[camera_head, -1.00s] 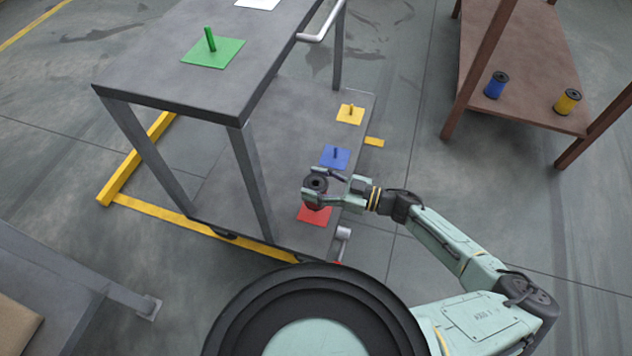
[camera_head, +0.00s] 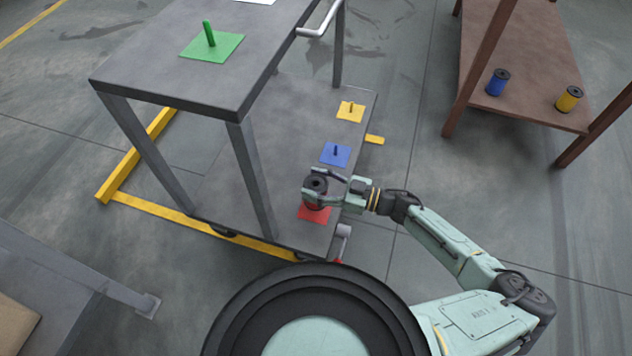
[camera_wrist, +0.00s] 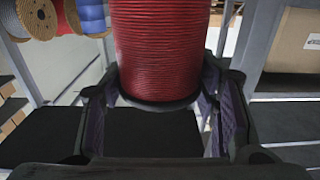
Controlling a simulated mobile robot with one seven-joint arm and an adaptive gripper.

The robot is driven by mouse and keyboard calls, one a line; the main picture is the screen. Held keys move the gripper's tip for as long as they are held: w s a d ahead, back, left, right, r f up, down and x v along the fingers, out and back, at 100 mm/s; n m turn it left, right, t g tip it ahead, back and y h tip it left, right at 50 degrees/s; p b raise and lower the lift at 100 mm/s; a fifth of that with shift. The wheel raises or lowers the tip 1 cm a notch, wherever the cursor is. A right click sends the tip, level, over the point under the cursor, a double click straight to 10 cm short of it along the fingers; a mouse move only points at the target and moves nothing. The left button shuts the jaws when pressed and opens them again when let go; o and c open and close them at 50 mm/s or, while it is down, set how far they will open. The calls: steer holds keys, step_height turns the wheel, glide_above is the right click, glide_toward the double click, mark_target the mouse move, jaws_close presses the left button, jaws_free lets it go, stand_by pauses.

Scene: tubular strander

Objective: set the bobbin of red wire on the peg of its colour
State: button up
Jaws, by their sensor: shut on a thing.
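The bobbin of red wire (camera_wrist: 160,50) fills the middle of the wrist view, upright between the fingers of my gripper (camera_wrist: 160,110). In the head view the dark top flange of the bobbin (camera_head: 316,183) shows, and my gripper (camera_head: 318,190) is shut around it. The bobbin is over the red square (camera_head: 313,215) on the cart's lower shelf. The red peg is hidden by the bobbin and gripper. I cannot tell whether the bobbin touches the square.
On the same lower shelf (camera_head: 225,180) are a blue square with a peg (camera_head: 335,155) and a yellow one (camera_head: 350,112). A green square with a peg (camera_head: 212,46) is on the upper shelf. Cart legs (camera_head: 250,180) stand left of my gripper. Blue (camera_head: 497,83) and yellow (camera_head: 569,98) bobbins stand on a brown table.

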steer(key=shift+f+b, duration=1.4)
steer(key=shift+f, duration=0.65)
steer(key=o, duration=1.5)
steer(key=shift+o, duration=0.2)
